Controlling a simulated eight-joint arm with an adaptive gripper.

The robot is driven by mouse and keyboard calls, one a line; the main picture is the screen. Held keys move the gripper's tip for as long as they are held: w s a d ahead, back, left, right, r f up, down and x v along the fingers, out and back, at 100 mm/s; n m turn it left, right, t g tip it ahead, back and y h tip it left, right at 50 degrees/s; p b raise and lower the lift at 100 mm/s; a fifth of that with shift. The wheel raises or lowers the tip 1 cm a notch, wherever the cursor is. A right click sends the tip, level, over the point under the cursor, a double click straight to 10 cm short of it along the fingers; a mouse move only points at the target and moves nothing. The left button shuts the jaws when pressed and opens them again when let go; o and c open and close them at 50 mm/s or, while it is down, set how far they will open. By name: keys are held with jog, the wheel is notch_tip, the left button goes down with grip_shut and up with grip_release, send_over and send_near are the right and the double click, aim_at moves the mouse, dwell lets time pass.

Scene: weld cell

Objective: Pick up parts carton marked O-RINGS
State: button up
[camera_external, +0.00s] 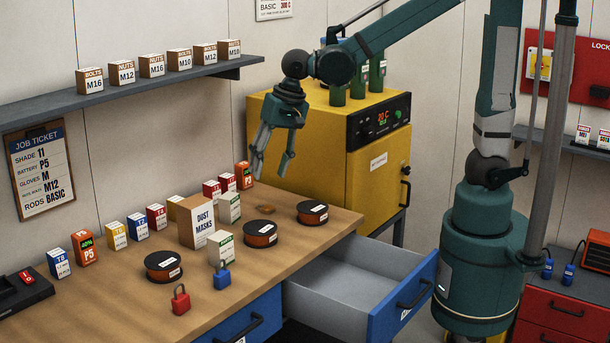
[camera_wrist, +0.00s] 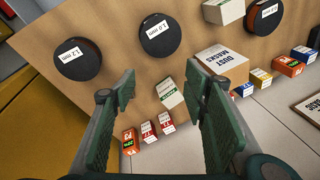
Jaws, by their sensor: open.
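No label reading O-RINGS is legible in either view. Two white cartons with green bands stand on the wooden bench: one (camera_external: 229,208) behind the dust masks box, one (camera_external: 221,248) in front of it. Their print is too small to read. In the wrist view the rear one (camera_wrist: 168,92) appears between my fingers, beyond the tips, and the front one (camera_wrist: 224,10) is at the top edge. My gripper (camera_external: 271,170) is open and empty, pointing down above the back right of the bench, apart from everything. It frames the wrist view (camera_wrist: 160,85).
The dust masks box (camera_external: 197,226) stands beside the rear carton. Black-orange spools (camera_external: 261,234), red and blue padlocks (camera_external: 181,299) and small coloured cartons (camera_external: 137,227) share the bench (camera_external: 110,300). A yellow oven (camera_external: 375,200) stands behind; a drawer (camera_external: 335,280) is open.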

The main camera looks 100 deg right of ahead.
jog(key=w+d+f+m+g+p, duration=0.1)
jog(key=w+d+m+p, duration=0.4)
jog(key=w+p, duration=0.15)
jog(key=m+g+p, duration=0.2)
jog(key=m+p, duration=0.2)
send_over(229, 196)
jog(key=f, duration=0.2)
jog(key=a+f, duration=0.1)
jog(key=shift+s+f, duration=0.15)
jog(key=shift+f, duration=0.25)
jog(key=shift+w+d+f+m+p, duration=0.4)
jog(key=shift+d+f+m+p, duration=0.2)
jog(key=shift+f+m, duration=0.2)
jog(key=shift+f, duration=1.25)
jog(key=shift+f, duration=0.1)
jog(key=shift+s+f+p, duration=0.2)
jog(key=shift+f+p, duration=0.35)
jog(key=shift+f, duration=1.95)
jog(key=shift+c, duration=0.5)
